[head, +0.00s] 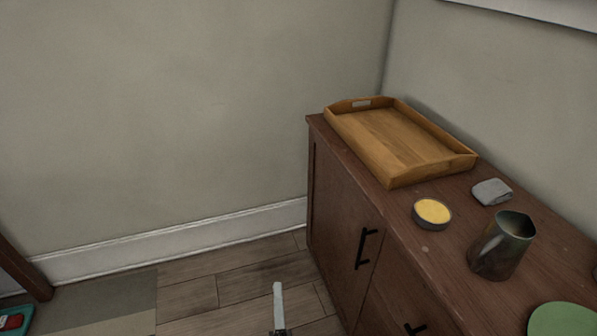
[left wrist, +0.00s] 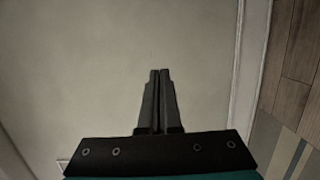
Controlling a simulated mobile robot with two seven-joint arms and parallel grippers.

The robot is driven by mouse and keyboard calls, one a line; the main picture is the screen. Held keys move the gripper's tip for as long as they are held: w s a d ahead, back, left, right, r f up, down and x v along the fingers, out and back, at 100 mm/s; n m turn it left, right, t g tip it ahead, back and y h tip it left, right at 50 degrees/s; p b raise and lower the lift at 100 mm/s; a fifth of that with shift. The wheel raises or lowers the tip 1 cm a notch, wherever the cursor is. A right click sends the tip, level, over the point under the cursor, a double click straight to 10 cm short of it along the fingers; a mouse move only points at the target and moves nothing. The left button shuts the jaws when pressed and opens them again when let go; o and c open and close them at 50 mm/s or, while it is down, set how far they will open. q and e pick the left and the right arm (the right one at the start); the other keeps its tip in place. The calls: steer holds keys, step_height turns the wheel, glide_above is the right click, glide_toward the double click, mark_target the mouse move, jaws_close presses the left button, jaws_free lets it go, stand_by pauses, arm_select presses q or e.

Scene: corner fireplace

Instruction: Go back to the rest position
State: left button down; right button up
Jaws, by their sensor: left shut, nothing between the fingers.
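My left gripper (head: 278,290) shows at the bottom middle of the head view, above the wooden floor and to the left of the brown cabinet (head: 340,185). In the left wrist view my left gripper (left wrist: 160,75) has its two dark fingers together, with nothing between them. Behind the fingers in that view is bare wall. My right gripper is in neither view.
On the cabinet are an empty wooden tray (head: 395,140), a small bowl of yellow stuff (head: 433,211), a grey cloth-like item (head: 492,191), a metal pitcher (head: 503,247) and a green round item (head: 562,320). The floor (head: 215,295) left of the cabinet is clear.

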arm_select(q)
steer(key=s+a+f+m+g+h, duration=0.25)
steer(key=s+f+m+g, duration=0.2)
steer(key=f+m, duration=0.5)
steer(key=s+a+f+m+g+h, duration=0.1)
steer(key=s+f+m+g+h, duration=0.35)
steer(key=f, duration=0.85)
steer(key=s+a+f+m+g+y, duration=0.2)
steer(key=s+a+f+m+g, duration=0.1)
steer(key=s, duration=0.6)
steer(key=s+a+f+m+g+y, duration=0.2)
steer(key=s+a+f+m, duration=0.3)
steer(key=s+a, duration=0.5)
step_height(320, 180, down, 2)
steer(key=shift+a+f+g+p, duration=0.1)
steer(key=shift+a+g+p, duration=0.25)
steer(key=shift+g, duration=0.45)
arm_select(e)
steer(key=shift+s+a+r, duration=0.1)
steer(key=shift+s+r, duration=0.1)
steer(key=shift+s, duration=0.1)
arm_select(q)
steer(key=shift+d, duration=0.1)
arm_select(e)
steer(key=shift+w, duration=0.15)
arm_select(q)
steer(key=shift+s, duration=0.15)
